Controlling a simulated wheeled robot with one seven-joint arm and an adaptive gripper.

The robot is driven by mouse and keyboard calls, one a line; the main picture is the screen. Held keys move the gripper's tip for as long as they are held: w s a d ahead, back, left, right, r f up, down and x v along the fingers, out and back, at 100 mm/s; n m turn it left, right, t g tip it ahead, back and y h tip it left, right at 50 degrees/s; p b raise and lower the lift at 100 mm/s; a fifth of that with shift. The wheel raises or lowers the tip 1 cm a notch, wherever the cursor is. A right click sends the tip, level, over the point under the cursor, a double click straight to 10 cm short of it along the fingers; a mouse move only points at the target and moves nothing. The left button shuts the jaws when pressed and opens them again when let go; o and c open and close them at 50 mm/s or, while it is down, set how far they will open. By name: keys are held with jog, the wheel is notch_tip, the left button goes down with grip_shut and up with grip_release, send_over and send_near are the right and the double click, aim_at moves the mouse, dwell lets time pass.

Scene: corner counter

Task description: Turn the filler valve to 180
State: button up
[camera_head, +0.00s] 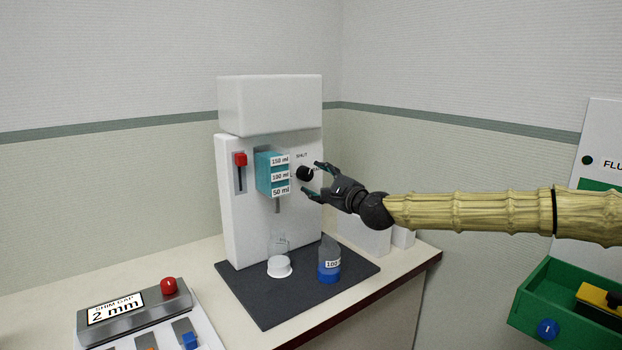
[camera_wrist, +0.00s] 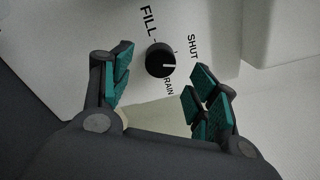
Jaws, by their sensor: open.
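The filler valve is a round black knob (camera_head: 304,173) on the front of the white filling machine (camera_head: 240,215). In the wrist view the knob (camera_wrist: 158,57) has a short white mark toward its right side. The label FILL is at its upper left, SHUT at its right, and a partly hidden label ending in RAIN below right. My gripper (camera_head: 313,178) is open and empty, facing the knob. In the wrist view its teal-padded fingers (camera_wrist: 158,77) lie left and right of the knob, seemingly short of it.
A teal tank (camera_head: 270,173) marked 150, 100 and 50 ml sits left of the knob, with a red slider (camera_head: 240,160) beyond. A green bin (camera_head: 545,290) is at right.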

jog(key=v, duration=0.7)
dwell(0.5)
